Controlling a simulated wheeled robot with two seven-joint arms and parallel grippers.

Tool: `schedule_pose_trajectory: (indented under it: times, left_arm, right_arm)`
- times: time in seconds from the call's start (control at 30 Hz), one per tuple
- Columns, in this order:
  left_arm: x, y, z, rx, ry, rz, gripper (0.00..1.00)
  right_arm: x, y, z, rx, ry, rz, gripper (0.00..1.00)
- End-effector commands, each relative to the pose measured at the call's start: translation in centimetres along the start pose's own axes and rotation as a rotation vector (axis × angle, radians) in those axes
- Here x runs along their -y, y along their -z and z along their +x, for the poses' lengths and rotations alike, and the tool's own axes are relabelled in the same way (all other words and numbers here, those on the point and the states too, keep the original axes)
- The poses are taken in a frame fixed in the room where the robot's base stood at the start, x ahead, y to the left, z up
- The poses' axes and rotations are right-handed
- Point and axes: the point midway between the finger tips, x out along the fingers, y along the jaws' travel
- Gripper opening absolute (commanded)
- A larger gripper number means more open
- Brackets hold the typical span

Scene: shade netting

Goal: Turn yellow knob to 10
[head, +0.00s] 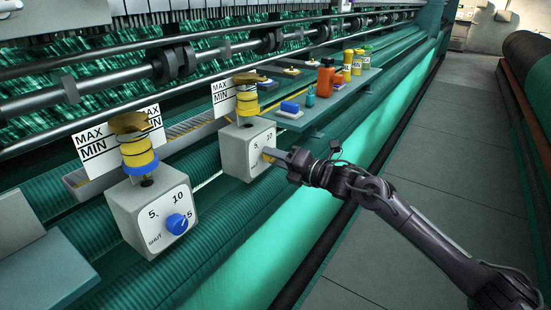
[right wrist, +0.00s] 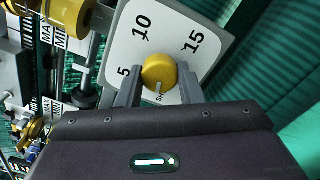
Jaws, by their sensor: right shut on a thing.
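The yellow knob (right wrist: 159,71) sits on the white dial face (right wrist: 130,45) of the farther grey box (head: 236,150). The dial is marked 5, 10 and 15, with a partly hidden SHUT mark. A grey pointer on the knob's lower side appears to face the SHUT mark. My right gripper (right wrist: 158,82) has one finger on each side of the knob and is shut on it. In the head view my right gripper (head: 276,156) reaches the dial from the right and hides most of the knob. My left gripper is not in view.
A nearer grey box (head: 125,212) carries a blue knob (head: 177,224) on a similar dial. Yellow cups stand above both boxes beside MAX/MIN cards (head: 92,147). A shelf (head: 318,115) behind holds several small items, including an orange bottle (head: 325,78). The floor aisle (head: 440,150) at right is clear.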

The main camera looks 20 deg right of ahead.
Motion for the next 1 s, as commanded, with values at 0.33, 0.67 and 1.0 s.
schedule_pose_trajectory:
  times: [0.33, 0.67, 1.0]
  left_arm:
    - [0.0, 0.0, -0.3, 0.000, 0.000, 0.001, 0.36]
    - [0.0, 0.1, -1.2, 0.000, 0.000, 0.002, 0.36]
    - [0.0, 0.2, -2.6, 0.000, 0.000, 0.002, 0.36]
  right_arm:
    - [-0.1, -0.1, 0.0, 0.001, 0.000, 0.331, 0.11]
    - [-0.1, -0.1, 0.0, 0.002, 0.001, 0.646, 0.11]
    - [-0.2, -0.1, 0.0, 0.001, 0.002, 0.969, 0.11]
